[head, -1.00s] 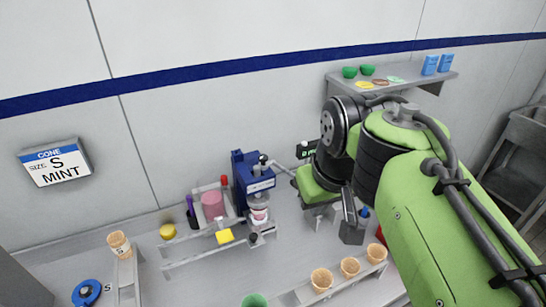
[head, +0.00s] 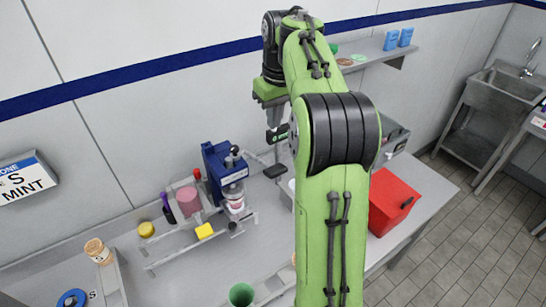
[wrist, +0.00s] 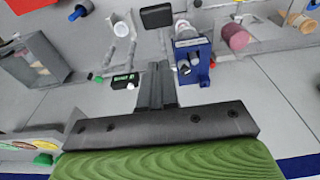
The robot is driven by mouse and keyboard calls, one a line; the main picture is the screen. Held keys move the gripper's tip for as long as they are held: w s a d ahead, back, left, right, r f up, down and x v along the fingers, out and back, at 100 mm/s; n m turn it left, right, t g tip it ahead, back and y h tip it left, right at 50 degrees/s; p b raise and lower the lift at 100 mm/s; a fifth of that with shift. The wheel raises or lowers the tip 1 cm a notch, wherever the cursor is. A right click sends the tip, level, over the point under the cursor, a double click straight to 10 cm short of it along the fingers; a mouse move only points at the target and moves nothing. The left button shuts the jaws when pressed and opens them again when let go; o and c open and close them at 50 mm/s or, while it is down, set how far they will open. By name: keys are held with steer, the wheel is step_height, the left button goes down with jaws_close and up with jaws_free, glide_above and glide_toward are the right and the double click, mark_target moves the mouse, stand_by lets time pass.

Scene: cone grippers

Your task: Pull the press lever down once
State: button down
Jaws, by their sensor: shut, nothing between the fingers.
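The blue press (head: 225,165) stands on the bench near the back wall, with a cup (head: 234,198) under it. Its lever ends in a black paddle (head: 275,170) sticking out to the right. The press (wrist: 192,55) and the black paddle (wrist: 156,16) also show in the wrist view. My gripper (head: 273,122) is shut and empty, pointing down above and behind the paddle. In the wrist view its fingertips (wrist: 158,66) are apart from the paddle, which appears beyond them.
A small display (wrist: 124,81) is beside the fingers in the wrist view. A red box (head: 393,203) sits at right. A wall shelf (head: 365,62) is behind my arm.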

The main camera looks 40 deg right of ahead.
steer(key=b, duration=0.2)
glide_toward(273, 167)
steer(key=f, duration=0.2)
steer(key=w+f, duration=0.1)
steer(key=f, duration=0.2)
steer(key=shift+s+f, duration=0.2)
steer(key=shift+f, duration=0.25)
steer(key=shift+f, duration=0.1)
